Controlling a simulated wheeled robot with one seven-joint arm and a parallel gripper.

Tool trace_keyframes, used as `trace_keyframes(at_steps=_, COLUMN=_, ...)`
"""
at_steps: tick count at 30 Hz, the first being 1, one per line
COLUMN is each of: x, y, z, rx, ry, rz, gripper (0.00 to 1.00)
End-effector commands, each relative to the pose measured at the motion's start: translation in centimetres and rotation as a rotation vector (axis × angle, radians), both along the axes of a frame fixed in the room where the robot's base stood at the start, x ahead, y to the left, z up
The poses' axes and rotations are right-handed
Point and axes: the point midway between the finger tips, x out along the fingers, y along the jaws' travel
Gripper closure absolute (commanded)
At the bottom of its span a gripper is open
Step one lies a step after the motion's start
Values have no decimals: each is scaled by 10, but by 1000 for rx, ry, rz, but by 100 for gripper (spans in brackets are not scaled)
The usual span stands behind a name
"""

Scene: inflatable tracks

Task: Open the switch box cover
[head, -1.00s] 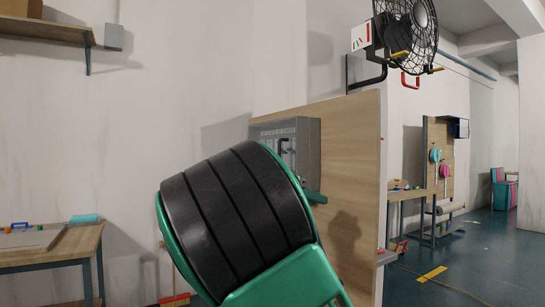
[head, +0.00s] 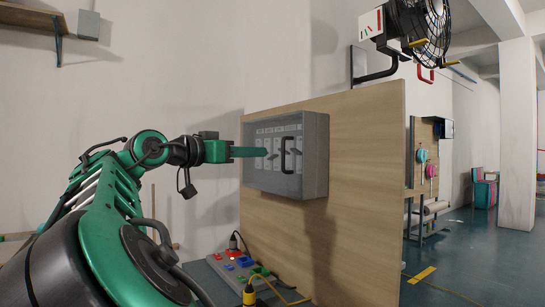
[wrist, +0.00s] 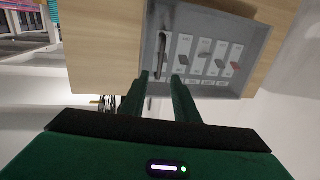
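The grey switch box (head: 316,160) is mounted on a wooden board. Its cover (head: 262,182) looks shut, with a black upright bar handle (head: 288,155) near its right side. Labels and several switches show through the front. My gripper (head: 292,152) reaches in from the left, its fingers in front of the cover. In the wrist view the box (wrist: 255,45) appears upside down, with the handle (wrist: 160,48) at its left. My gripper (wrist: 161,75) is open there, its fingertips apart on either side of the handle's line. I cannot tell whether they touch the handle.
The wooden board (head: 365,200) extends right of the box. Below it sits a panel with coloured buttons and a yellow-black plug (head: 249,295). A caged fan (head: 420,30) hangs above right. Open floor (head: 460,260) lies to the right.

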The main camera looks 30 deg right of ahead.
Motion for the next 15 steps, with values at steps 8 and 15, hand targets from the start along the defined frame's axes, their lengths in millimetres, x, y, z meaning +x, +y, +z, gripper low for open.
trace_keyframes(at_steps=8, x=4, y=-35, z=0, rx=1, ry=-1, rz=-16, gripper=72)
trace_keyframes(at_steps=15, x=13, y=-82, z=0, rx=1, ry=0, rz=-23, gripper=72)
